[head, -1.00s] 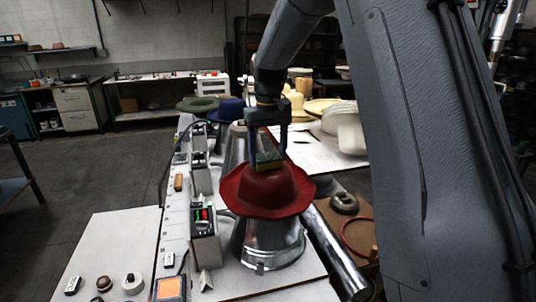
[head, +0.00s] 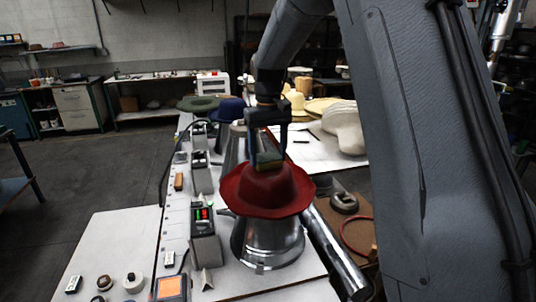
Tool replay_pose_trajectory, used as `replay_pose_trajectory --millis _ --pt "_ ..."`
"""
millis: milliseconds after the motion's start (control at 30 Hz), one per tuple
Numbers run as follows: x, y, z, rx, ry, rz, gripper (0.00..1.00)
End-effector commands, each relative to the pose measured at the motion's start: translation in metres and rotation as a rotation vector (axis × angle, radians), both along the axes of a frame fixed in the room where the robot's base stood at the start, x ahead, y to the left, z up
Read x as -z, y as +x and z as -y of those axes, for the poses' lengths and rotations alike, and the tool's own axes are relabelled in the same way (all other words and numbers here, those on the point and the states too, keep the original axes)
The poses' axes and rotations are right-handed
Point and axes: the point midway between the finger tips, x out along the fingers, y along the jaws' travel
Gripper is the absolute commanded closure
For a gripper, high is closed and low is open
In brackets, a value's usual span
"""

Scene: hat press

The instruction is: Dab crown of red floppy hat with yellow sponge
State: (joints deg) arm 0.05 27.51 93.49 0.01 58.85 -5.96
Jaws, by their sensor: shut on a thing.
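The red floppy hat (head: 268,196) sits brim down on a shiny metal cone-shaped stand (head: 270,245) on the white bench. My gripper (head: 267,150) is directly above the crown, pointing down. It is shut on the sponge (head: 269,160), which looks yellow-brown with a greenish side. The sponge's lower edge is at the top of the crown and appears to touch it; a small gap cannot be ruled out. The sponge and the fingers hide part of the crown's far side.
A blue hat (head: 229,110) and a green hat (head: 199,103) stand behind to the left. Grey boxes with displays (head: 205,238) line the bench left of the red hat. A metal cylinder (head: 338,252) lies close on the right. Pale hat forms (head: 346,128) stand at the back right.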

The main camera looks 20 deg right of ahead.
Motion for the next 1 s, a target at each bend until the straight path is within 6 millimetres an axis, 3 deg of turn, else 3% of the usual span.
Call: replay_pose_trajectory --millis 1000 --pt "-0.067 0.0 0.0 0.0 0.0 -0.001 0.53"
